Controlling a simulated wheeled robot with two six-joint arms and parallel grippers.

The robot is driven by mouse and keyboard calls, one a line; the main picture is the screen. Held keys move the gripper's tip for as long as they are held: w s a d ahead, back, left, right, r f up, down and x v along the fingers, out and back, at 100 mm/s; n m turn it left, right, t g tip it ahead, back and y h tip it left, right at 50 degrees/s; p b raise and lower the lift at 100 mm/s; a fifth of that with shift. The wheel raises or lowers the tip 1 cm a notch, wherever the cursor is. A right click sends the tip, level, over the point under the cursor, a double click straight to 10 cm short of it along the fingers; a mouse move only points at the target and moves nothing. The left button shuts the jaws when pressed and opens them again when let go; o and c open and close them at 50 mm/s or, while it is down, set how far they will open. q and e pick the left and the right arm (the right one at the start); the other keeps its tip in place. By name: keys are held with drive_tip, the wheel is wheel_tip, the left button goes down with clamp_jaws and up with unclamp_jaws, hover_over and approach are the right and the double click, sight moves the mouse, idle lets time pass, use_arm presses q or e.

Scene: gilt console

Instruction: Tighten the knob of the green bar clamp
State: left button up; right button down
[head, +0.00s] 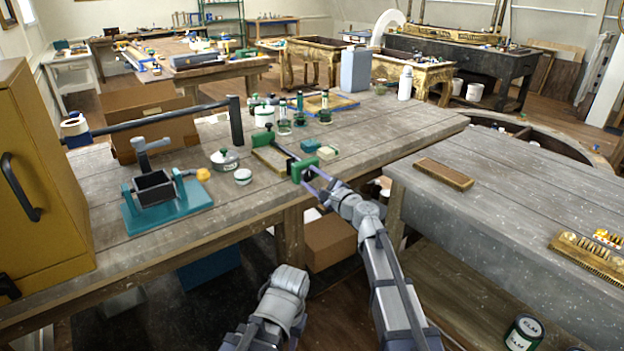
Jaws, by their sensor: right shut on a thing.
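The green bar clamp (302,169) lies on the left workbench near its front edge, with a dark bar running back from its near green jaw. A wooden frame (262,159) lies beside and under the bar. My right gripper (311,181) reaches in from the front and is shut at the near end of the clamp. Its fingers are around the knob, which is mostly hidden by them. My left arm shows at the bottom centre, low in front of the bench, but its gripper fingers are not visible.
A teal-based vise (155,190) and a yellow cabinet (42,190) are to the left. A gap separates the workbench (240,198) from the right bench (500,180).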

drive_tip(key=m, duration=0.6)
drive_tip(key=shift+s+f, duration=0.1)
drive_tip(key=shift+s, duration=0.05)
drive_tip(key=m, duration=0.5)
drive_tip(key=shift+m, duration=0.5)
drive_tip(key=shift+c, duration=1.5)
unclamp_jaws()
drive_tip(key=v, duration=0.7)
drive_tip(key=shift+s+d, duration=0.25)
